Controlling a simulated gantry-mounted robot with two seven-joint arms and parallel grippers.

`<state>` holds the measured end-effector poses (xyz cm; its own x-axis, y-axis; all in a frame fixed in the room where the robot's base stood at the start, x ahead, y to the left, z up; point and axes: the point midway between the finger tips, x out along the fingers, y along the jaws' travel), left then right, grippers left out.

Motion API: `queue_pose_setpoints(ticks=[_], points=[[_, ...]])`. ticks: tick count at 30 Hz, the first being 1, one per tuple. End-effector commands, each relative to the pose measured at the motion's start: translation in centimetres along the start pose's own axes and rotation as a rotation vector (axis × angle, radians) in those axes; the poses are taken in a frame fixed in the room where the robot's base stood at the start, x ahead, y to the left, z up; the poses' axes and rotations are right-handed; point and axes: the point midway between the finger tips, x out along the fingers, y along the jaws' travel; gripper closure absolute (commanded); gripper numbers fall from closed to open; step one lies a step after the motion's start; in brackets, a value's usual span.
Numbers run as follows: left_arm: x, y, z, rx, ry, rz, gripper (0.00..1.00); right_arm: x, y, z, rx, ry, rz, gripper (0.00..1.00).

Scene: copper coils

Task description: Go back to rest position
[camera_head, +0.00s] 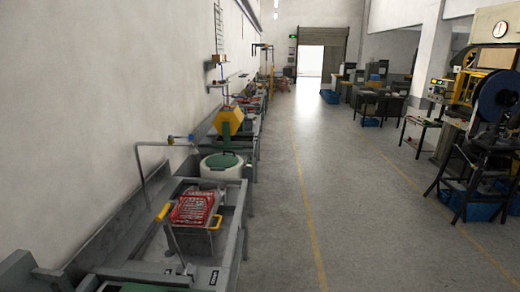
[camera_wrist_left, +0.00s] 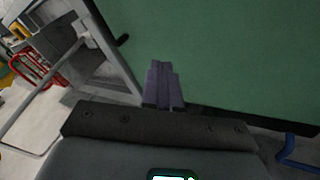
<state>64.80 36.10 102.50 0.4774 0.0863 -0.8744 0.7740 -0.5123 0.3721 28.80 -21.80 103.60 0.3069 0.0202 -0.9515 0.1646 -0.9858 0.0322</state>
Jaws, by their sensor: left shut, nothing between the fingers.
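My left gripper (camera_wrist_left: 164,72) shows in the left wrist view, its two purple-grey fingers together with nothing between them. A large flat green surface (camera_wrist_left: 230,50) fills the upper right behind the fingertips. I cannot tell how far the fingers are from it. Neither of my grippers shows in the head view, and my right gripper is in no view. No copper coil can be made out.
In the head view, a metal workbench (camera_head: 232,222) with a red crate (camera_head: 194,208) runs along the left wall. A machine with a dark blue reel (camera_head: 498,97) stands at right. The floor aisle (camera_head: 300,200) between is clear. In the wrist view, a grey metal frame (camera_wrist_left: 104,45) is at left.

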Motion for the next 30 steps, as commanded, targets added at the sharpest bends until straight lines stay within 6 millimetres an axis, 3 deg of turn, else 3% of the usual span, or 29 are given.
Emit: queue_pose_setpoints(ticks=[1,6,12,15,25,30], points=[[-0.3,-2.5,1.9,0.093,0.002,-0.02,1.0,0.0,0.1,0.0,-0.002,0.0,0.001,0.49],[-3.1,-8.5,8.7,0.419,-0.025,-0.056,1.0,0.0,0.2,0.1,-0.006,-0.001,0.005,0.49],[-8.6,-14.2,17.0,0.775,-0.096,-0.057,1.0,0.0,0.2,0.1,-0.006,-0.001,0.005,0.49],[-11.4,-16.2,20.1,0.907,-0.132,-0.045,1.0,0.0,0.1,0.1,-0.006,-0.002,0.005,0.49],[-19.8,-20.5,27.1,1.21,-0.235,0.02,1.0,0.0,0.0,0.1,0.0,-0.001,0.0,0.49],[-23.3,-18.6,25.5,1.205,-0.229,0.019,1.0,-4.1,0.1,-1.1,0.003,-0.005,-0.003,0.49]])
